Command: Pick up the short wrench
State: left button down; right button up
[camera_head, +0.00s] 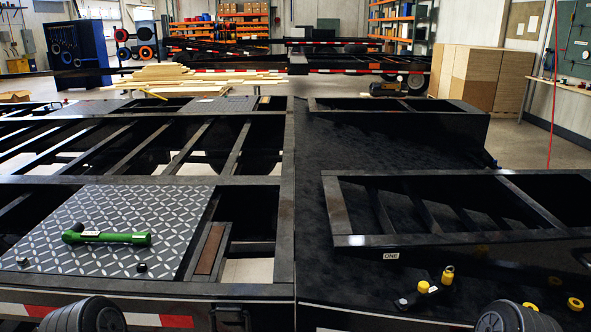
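A green tool (107,237), which looks like the short wrench, lies flat on the diamond-patterned metal plate (150,210) at the left of the trailer frame. It has a thick straight handle pointing right, a bulkier head at its left end, and a small white label. Nothing touches it from above. Neither of my grippers can be made out. Dark rounded shapes at the bottom left and bottom right edges look like parts of my arms, with no fingers showing.
Black trailer frames (293,200) with open gaps between their bars fill the foreground. Small dark knobs (141,267) sit near the plate's front edge. Lumber (180,76), cardboard boxes (480,75) and shelves are farther back.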

aim_at(69, 238)
jog(key=i+j+u, duration=0.5)
jog(key=j+u, duration=0.2)
jog(key=i+j+u, duration=0.35)
jog(key=k+l+z, duration=0.1)
jog(key=z, duration=1.4)
jog(key=u, duration=1.45)
jog(key=i+l, duration=0.05)
